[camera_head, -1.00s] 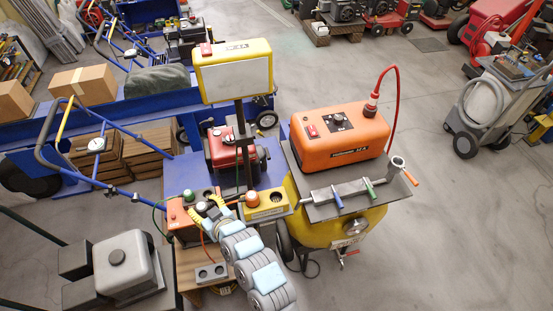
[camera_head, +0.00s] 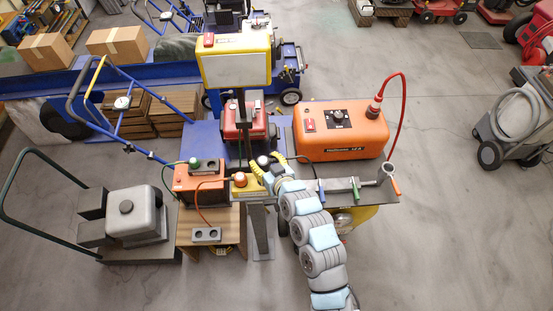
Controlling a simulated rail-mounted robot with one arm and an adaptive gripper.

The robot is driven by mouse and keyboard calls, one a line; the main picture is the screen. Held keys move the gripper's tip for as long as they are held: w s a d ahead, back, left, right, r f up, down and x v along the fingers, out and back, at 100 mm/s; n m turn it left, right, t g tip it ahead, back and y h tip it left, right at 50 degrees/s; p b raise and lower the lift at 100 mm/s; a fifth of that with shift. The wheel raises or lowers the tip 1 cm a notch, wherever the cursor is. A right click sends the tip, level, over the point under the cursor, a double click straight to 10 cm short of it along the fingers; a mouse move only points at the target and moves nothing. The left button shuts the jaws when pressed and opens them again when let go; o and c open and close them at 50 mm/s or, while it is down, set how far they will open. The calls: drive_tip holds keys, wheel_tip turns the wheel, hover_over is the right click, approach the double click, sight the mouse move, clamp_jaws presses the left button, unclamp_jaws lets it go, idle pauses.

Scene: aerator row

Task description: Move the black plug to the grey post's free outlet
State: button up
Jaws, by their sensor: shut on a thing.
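My gripper (camera_head: 268,165) is over the right end of the yellow outlet block (camera_head: 250,190). It is shut on what looks like the black plug, which my fingers mostly hide. A dark cable curves beside my wrist. I cannot tell whether the plug is seated in the block or lifted. The grey post (camera_head: 206,234) stands in front and to the left, with two dark round outlets in its top; no plug shows in either.
An orange block (camera_head: 196,184) holds a green plug (camera_head: 195,163). An orange plug (camera_head: 240,180) sits at the yellow block's left, its red cable running down near the grey post. A tall display post (camera_head: 236,65) stands behind. A large orange unit (camera_head: 341,132) is at right.

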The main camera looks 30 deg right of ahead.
drive_tip(key=shift+w+a+f, duration=0.1)
drive_tip(key=shift+a+f, duration=0.15)
drive_tip(key=shift+f, duration=0.15)
drive_tip(key=shift+f+b, duration=1.3)
drive_tip(key=shift+f, duration=0.65)
drive_tip(key=shift+r, duration=0.1)
drive_tip(key=shift+b, duration=0.4)
drive_tip(key=shift+f+b, duration=2.1)
drive_tip(key=shift+f, duration=0.2)
drive_tip(key=o, duration=1.4)
drive_tip(key=shift+c, duration=0.2)
drive_tip(key=shift+r, duration=0.1)
